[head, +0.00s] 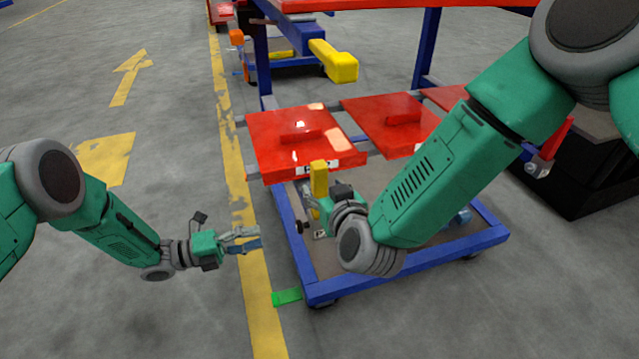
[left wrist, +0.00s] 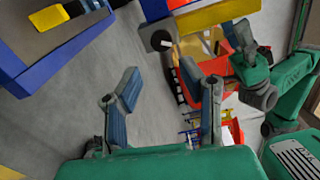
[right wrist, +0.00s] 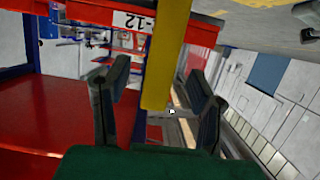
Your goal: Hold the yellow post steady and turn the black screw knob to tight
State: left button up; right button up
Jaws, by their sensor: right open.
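The yellow post (head: 319,178) stands upright at the cart's near left, below the red panels. My right gripper (head: 318,204) is at the post. In the right wrist view the post (right wrist: 166,55) lies between the two spread fingers (right wrist: 159,88), with no clear sign of contact. A small black knob (head: 302,227) shows at the cart's left side, below the post; its turn position cannot be read. My left gripper (head: 245,239) is left of the cart, above the yellow floor line, apart from the knob. Its fingers (left wrist: 165,90) are spread and empty in the left wrist view.
The cart's blue frame (head: 390,278) bounds its low deck, with red panels (head: 305,140) above. A green floor mark (head: 287,297) lies by its front left corner. A yellow-ended bar (head: 340,66) sticks out behind. The floor left of the cart is clear.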

aim_at(321, 187)
jog(key=shift+x, duration=1.85)
